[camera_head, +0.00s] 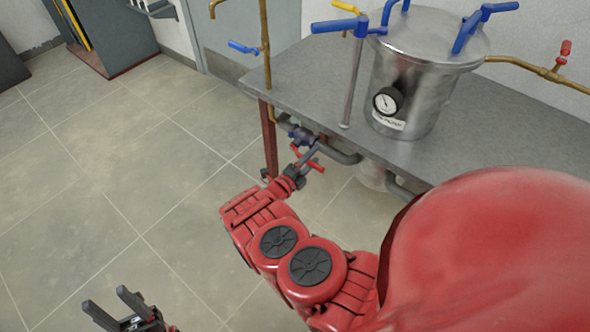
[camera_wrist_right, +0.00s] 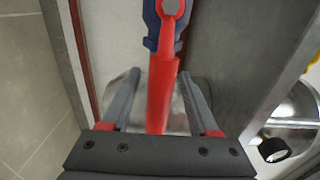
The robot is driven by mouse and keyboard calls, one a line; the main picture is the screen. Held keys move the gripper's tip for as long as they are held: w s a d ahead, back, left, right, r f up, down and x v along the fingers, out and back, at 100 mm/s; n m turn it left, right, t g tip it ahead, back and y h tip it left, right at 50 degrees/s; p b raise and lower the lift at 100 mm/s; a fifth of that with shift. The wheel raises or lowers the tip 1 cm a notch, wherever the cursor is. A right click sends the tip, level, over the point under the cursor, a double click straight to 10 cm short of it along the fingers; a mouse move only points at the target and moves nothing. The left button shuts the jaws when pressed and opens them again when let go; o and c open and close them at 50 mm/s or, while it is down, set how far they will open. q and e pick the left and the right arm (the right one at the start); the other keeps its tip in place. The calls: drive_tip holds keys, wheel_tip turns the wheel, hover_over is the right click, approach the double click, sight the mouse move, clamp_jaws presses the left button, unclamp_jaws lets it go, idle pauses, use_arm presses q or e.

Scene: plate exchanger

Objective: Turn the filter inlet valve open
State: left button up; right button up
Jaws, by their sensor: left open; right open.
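A valve with a dark blue body (camera_head: 300,136) and a red lever (camera_head: 315,166) sits on the grey pipe below the front edge of the table. My right gripper (camera_head: 303,160) is at this lever. In the right wrist view the red lever (camera_wrist_right: 162,95) runs down from the blue valve body (camera_wrist_right: 152,25) between the two open fingers (camera_wrist_right: 158,98). A gap shows on each side of the lever, so the fingers appear not to grip it. My left gripper (camera_head: 115,308) is open and empty over the floor at the lower left. No label on the valve is legible.
A steel filter vessel (camera_head: 418,75) with a gauge (camera_head: 387,101) and blue clamp handles stands on the grey table (camera_head: 300,80). Brass pipes carry a blue-handled valve (camera_head: 244,47) at left and a red-handled valve (camera_head: 564,50) at right. The tiled floor (camera_head: 120,160) at left is clear.

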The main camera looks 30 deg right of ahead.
drive_tip(key=v, duration=1.6)
drive_tip(key=shift+a+r, duration=0.1)
